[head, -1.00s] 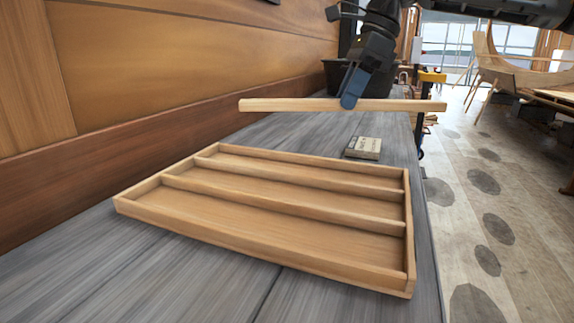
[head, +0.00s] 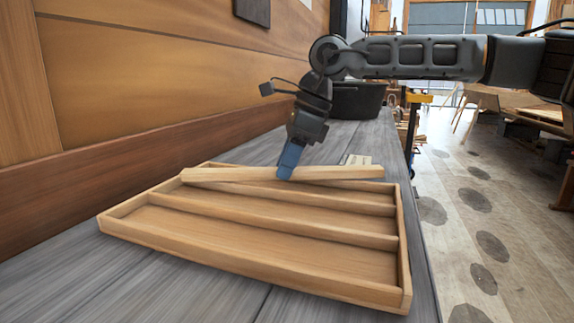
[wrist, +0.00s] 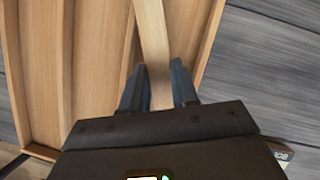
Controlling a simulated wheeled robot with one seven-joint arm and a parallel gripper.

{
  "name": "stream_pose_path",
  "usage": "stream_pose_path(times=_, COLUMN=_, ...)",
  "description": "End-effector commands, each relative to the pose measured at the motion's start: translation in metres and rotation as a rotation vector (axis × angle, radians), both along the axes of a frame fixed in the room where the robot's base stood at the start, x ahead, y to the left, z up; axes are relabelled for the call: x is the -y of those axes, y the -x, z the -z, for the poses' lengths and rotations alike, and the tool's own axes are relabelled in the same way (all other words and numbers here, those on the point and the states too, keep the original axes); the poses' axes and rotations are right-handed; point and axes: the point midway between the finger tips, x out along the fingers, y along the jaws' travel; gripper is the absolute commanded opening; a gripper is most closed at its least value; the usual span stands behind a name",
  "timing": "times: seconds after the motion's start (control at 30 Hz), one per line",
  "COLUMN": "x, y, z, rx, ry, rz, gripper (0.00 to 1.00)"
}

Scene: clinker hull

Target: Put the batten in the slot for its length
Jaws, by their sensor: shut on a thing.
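A long pale wooden batten (head: 232,174) is held near its middle by my gripper (head: 287,173), whose blue fingers are shut on it. The wooden tray (head: 250,262) lies on the grey bench, with three long slots side by side. The batten is above the back slot, roughly along it, and hides part of that slot and the back wall. I cannot tell whether it touches the tray. In the wrist view the batten (wrist: 152,40) runs out from between the blue fingers (wrist: 158,88), over the slot beside the tray's right wall. The middle and front slots are empty.
A small labelled block (head: 357,160) lies behind the tray, partly hidden by the batten. A dark bin (head: 357,100) stands farther back on the bench. A wooden wall (head: 140,140) borders the bench on the left. The bench's right edge is close to the tray.

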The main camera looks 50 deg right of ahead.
Motion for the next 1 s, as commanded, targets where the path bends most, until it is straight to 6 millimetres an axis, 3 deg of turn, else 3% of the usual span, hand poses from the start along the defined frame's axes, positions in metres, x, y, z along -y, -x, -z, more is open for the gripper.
stream_pose_path(times=0.37, x=0.0002, y=-0.0001, z=0.0049, rx=0.001, ry=0.001, rz=-0.001, gripper=0.00)
stream_pose_path(times=0.4, x=0.0002, y=-0.0001, z=0.0050, rx=0.001, ry=0.001, rz=-0.001, gripper=0.30)
stream_pose_path(times=0.63, x=0.0001, y=0.0000, z=0.0039, rx=0.001, ry=0.001, rz=-0.001, gripper=0.52)
stream_pose_path(times=1.0, x=0.0002, y=-0.0001, z=-0.0023, rx=0.001, ry=0.001, rz=-0.001, gripper=0.55)
